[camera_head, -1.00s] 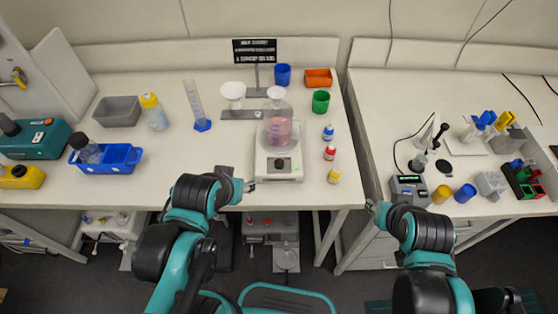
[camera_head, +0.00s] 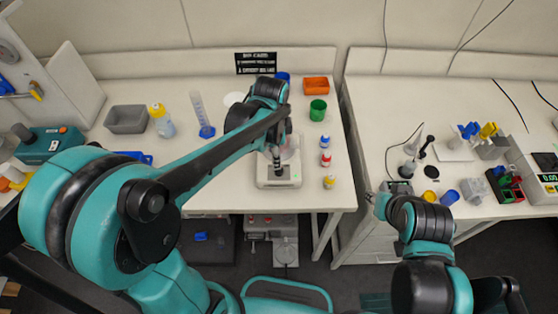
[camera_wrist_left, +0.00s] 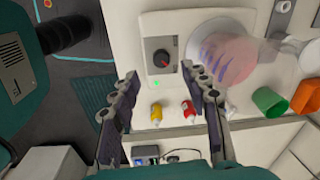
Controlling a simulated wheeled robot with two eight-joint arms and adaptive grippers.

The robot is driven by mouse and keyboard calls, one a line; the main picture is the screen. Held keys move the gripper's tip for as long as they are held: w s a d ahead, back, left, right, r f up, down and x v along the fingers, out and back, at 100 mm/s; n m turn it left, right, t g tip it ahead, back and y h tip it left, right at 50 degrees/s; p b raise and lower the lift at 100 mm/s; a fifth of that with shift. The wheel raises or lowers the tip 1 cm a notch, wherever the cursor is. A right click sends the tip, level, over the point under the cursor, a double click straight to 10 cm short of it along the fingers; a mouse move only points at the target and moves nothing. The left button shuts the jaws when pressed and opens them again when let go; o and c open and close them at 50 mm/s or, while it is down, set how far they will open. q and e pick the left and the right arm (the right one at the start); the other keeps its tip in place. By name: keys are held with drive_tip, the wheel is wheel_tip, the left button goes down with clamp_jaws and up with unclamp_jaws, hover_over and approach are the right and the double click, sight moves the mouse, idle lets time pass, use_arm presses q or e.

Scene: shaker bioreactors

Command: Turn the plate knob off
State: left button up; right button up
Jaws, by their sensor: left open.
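The white plate unit (camera_head: 290,182) stands near the front edge of the left table. It carries a flask of pinkish liquid (camera_wrist_left: 225,55), largely hidden by my arm in the head view. In the head view the left gripper (camera_head: 278,168) hangs over the plate's front. My right gripper (camera_head: 376,203) is by the right table's front edge; its fingers are too small to read.
Small capped bottles (camera_head: 326,158) stand right of the plate. A green cup (camera_head: 318,110) and an orange bin (camera_head: 316,86) are behind them. A graduated cylinder (camera_head: 200,112) and grey bin (camera_head: 126,119) stand to the left. The table's front strip by the plate is clear.

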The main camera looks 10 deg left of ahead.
sight(279, 171)
use_arm(q)
drive_tip(key=shift+w+d+f+m+g+p, duration=0.3)
drive_tip(key=shift+w+d+f+m+g, duration=0.15)
drive_tip(key=shift+m, duration=0.25)
drive_tip(key=shift+w+d+f, duration=0.1)
drive_tip(key=shift+f, duration=0.05)
wheel_tip(279, 171, down, 8)
drive_tip(key=shift+r+b, duration=0.25)
drive_tip(key=shift+b, duration=0.7)
clamp_jaws()
